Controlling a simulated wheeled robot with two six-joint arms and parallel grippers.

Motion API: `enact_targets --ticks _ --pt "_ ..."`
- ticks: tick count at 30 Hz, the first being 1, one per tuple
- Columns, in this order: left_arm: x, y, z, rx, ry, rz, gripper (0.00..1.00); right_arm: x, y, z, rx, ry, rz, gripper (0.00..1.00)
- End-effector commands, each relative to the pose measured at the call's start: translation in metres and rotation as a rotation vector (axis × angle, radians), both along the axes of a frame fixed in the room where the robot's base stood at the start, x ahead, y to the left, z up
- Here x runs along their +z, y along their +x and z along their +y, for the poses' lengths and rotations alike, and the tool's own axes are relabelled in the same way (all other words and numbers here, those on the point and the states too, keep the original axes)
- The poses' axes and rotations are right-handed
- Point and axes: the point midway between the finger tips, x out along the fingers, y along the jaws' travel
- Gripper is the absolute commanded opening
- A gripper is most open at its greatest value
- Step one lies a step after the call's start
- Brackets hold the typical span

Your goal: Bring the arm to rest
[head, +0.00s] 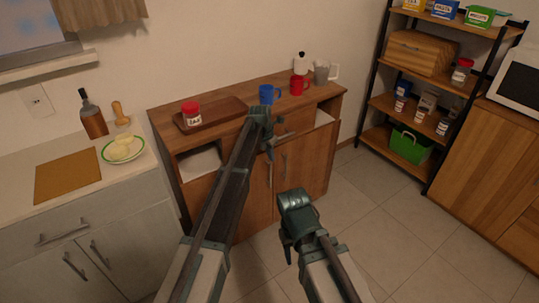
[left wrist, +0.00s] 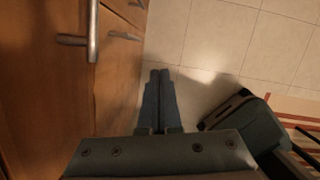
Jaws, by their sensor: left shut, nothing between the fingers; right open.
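My left arm reaches up from the bottom of the head view to the wooden cabinet. Its gripper (head: 269,152) points down in front of the cabinet doors. In the left wrist view, the left gripper's two fingers (left wrist: 159,74) lie side by side, shut with nothing between them, above the tiled floor and beside the cabinet front. My right gripper (head: 287,252) is lower in the head view, pointing down over the floor. It is open, and I see nothing held in it.
The wooden cabinet (head: 255,188) carries a tray (head: 226,111) with a red-lidded jar (head: 191,113), a blue mug (head: 266,94) and a red mug (head: 296,86). A shelf rack (head: 424,84) stands right. The floor (head: 365,215) between is clear.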

Motion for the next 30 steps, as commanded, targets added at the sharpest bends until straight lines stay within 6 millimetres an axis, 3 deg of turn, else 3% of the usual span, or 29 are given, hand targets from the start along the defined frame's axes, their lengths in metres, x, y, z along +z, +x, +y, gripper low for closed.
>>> enact_targets --ticks 3,12,15,20,30 --pt "0.012 -0.002 -0.001 0.0 0.0 0.0 0.0 0.012 0.0 0.0 0.0 0.0 0.0 0.5" --pt "0.011 -0.003 -0.001 -0.003 0.001 0.0 0.0 0.011 0.0 0.0 0.0 0.0 0.0 0.5" --pt "0.011 -0.015 0.004 -0.056 0.015 -0.006 0.0 0.011 0.0 0.0 0.0 0.0 0.0 0.5" --pt "0.01 -0.064 0.028 -0.334 0.085 -0.035 0.0 0.011 0.0 0.0 0.0 0.0 0.0 0.5" --pt "0.007 -0.192 0.085 -1.179 0.266 -0.093 0.0 0.011 0.0 0.0 0.0 0.0 0.0 0.5"
